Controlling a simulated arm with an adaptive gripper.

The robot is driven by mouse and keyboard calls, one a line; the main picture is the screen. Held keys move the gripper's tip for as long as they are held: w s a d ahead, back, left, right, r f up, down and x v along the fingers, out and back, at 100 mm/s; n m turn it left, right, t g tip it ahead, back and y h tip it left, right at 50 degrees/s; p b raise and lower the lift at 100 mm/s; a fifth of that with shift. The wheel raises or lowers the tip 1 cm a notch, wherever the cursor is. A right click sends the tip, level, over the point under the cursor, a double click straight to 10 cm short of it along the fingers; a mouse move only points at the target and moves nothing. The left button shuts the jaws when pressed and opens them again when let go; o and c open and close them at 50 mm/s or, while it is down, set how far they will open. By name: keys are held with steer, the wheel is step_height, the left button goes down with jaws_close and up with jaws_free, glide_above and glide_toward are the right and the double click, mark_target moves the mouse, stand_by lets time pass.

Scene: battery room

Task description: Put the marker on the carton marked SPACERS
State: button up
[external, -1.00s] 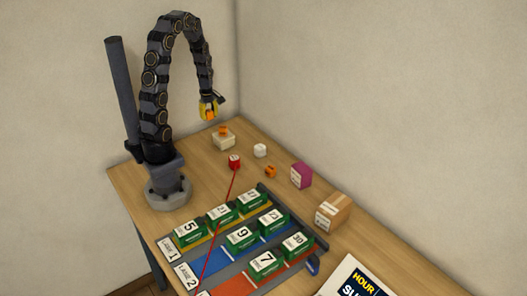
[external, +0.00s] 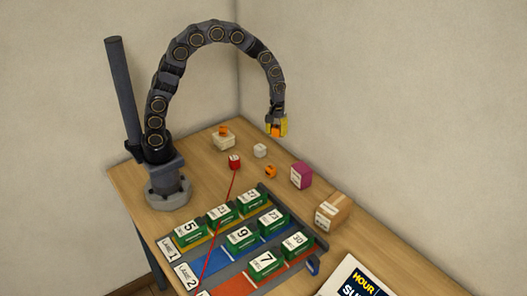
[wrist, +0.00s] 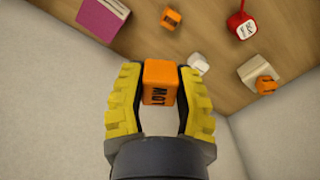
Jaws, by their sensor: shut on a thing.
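My gripper (external: 277,130) is shut on an orange cube (wrist: 160,82) with dark lettering, which I take to be the marker. It holds the cube in the air above the back of the table. A cardboard carton (external: 333,213) with a white label stands at the right edge. A purple box (external: 301,176) also has a white label; it shows in the wrist view (wrist: 103,17) too. A pale carton (external: 223,141) at the back carries another orange cube (external: 223,131). I cannot read which carton says SPACERS.
A white cube (external: 260,151), a loose orange cube (external: 270,171) and a red block (external: 235,161) with a red cord lie on the table (external: 205,170). Several numbered green blocks stand on coloured lanes (external: 213,262) in front. A printed sign (external: 352,280) is at the lower right.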

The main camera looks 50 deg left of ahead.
steer(key=s+d+r+m, duration=0.2)
steer(key=s+d+m, duration=0.15)
steer(key=d, duration=0.55)
steer(key=s+d+r+m, duration=0.25)
steer(key=s+d, duration=0.25)
steer(key=d, duration=0.4)
glide_above(334, 204)
steer(key=f, duration=1)
steer(key=shift+s+a, duration=0.25)
steer(key=shift+s, duration=0.1)
steer(key=shift+w+d+f, duration=0.2)
steer(key=shift+d+f, duration=0.05)
steer(key=shift+f, duration=1.7)
steer(key=shift+f, duration=0.15)
steer(key=o, duration=0.8)
steer(key=shift+o, duration=0.2)
